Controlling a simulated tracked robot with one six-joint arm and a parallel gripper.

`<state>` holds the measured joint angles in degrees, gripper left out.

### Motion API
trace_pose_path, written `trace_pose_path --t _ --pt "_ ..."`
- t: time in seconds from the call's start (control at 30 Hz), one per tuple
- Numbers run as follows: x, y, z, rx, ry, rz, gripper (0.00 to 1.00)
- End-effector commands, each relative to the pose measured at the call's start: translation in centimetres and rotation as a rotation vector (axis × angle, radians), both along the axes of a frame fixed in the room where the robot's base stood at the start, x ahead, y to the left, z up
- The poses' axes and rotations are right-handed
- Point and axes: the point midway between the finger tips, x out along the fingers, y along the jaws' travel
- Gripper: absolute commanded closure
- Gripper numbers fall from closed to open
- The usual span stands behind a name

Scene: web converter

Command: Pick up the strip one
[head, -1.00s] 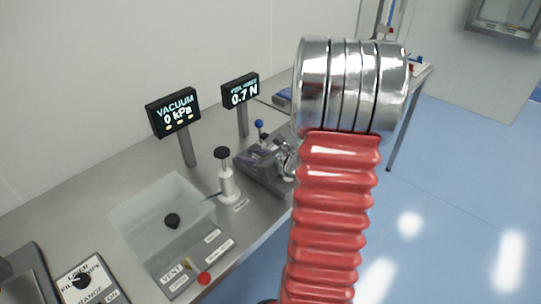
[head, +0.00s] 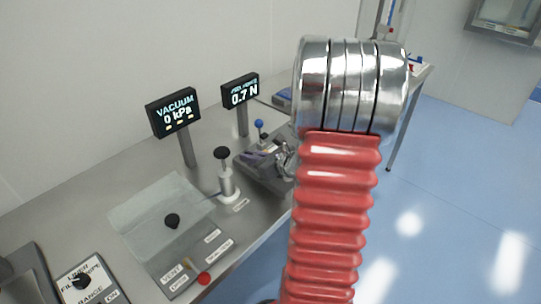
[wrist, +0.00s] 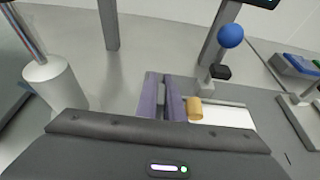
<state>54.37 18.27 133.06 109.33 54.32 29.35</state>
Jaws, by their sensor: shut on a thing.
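My gripper (wrist: 163,97) shows in the wrist view as two purple-grey fingers close together, with a narrow gap between them. It is shut on a thin thing that I take to be strip one; the fingers hide it. In the head view, my gripper (head: 260,155) is at the bench's right part, partly behind my red arm.
A blue-knobbed post (wrist: 230,37) stands close behind the fingers. A white cylinder (wrist: 56,82) is at left. On the bench are a clear chamber (head: 137,213), a dark-topped white post (head: 227,185), a VACUUM display (head: 173,112) and a 0.7 N display (head: 240,92).

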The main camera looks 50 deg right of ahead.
Motion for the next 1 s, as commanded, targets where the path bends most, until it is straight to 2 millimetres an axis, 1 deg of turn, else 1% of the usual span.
trace_pose_path --t 0.4,0.57,0.77,1.0 --pt "0.0 0.0 0.1 -0.001 -0.001 0.000 1.00" --pt "0.0 -0.1 0.6 -0.002 -0.002 0.000 1.00" --pt "0.0 -0.1 2.6 -0.004 -0.003 0.000 1.00" --pt "0.0 -0.1 6.3 -0.006 -0.003 -0.001 1.00"
